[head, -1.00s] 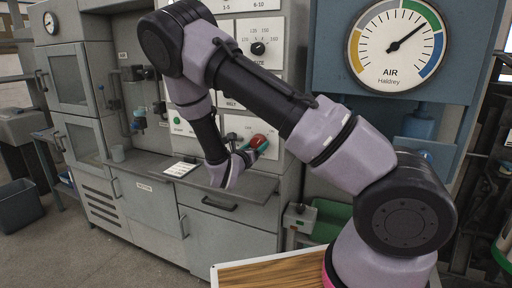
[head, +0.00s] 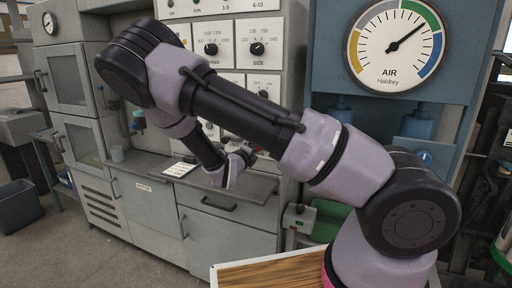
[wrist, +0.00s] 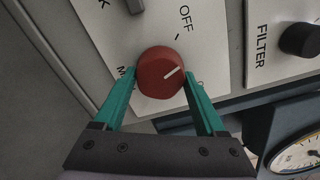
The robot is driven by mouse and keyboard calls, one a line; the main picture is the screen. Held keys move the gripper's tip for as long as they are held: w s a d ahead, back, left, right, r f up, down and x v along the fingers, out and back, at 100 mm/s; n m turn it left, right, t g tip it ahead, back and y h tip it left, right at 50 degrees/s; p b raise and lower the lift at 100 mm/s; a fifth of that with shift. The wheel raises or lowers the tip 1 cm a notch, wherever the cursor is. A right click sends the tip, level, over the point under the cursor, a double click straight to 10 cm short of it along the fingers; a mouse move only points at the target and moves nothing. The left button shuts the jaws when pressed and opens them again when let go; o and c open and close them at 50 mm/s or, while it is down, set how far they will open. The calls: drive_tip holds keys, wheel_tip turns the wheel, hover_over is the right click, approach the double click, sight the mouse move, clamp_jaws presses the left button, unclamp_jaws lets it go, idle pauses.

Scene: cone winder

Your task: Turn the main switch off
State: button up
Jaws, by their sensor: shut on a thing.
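The main switch is a red round knob (wrist: 161,73) on a pale panel in the wrist view. Its white pointer line slants to the upper right, below and to the right of the small tick under the OFF label (wrist: 185,18). The pointer is not in line with that tick. My gripper (wrist: 161,76) is shut on the knob, one teal finger on each side. The lettering beside the fingertips is partly hidden. In the head view my gripper (head: 245,155) is at the cabinet front, and my arm hides the red knob.
A black FILTER knob (wrist: 299,40) is to the right of the switch in the wrist view. Several black dials (head: 257,49) are on the panel above. The AIR gauge (head: 396,46) hangs at the upper right. A grey ledge (head: 220,182) runs below the panel.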

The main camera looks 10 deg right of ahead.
drive_tip(key=n, duration=0.4)
drive_tip(key=shift+n, duration=0.3)
idle(0.5)
drive_tip(key=o, duration=1.3)
drive_tip(key=shift+s, duration=0.1)
drive_tip(key=v, duration=1)
drive_tip(key=shift+s+a, duration=0.25)
